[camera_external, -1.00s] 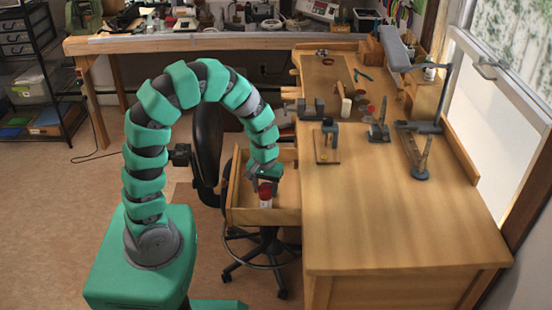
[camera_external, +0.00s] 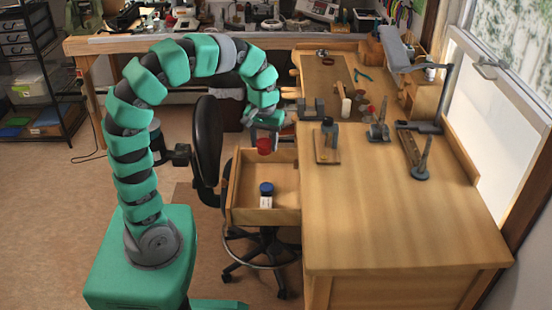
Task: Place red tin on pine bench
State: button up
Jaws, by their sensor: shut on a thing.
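The red tin (camera_external: 264,146) is small and hangs below my gripper (camera_external: 265,136). My gripper is shut on it, above the far end of an open drawer (camera_external: 278,216). The tin appears clear of the drawer. The fingers are small in this view and partly hidden. The pine bench (camera_external: 400,225) stands to the right of my gripper. Its near top is broad, flat and bare.
A black chair (camera_external: 208,145) is left of the drawer.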

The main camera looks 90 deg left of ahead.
aim_at(264, 142)
notch_tip(264, 142, up, 5)
jog(key=shift+f, duration=0.2)
jog(key=w+d+n+p, duration=0.1)
jog(key=w+d+p, duration=0.35)
jog(key=d, duration=0.65)
jog(key=w+d+p, duration=0.3)
jog(key=d+p, duration=0.3)
jog(key=d, duration=0.4)
notch_tip(264, 142, down, 5)
jog(key=w, duration=0.5)
jog(key=w+f, duration=0.1)
jog(key=w, duration=0.5)
jog(key=w+p, duration=0.1)
jog(key=w, duration=0.4)
jog(key=shift+w+a+f, duration=0.1)
jog(key=shift+w+f, duration=0.05)
jog(key=shift+f, duration=2)
jog(key=shift+f, duration=0.1)
jog(key=o, duration=1)
jog(key=shift+c, duration=0.2)
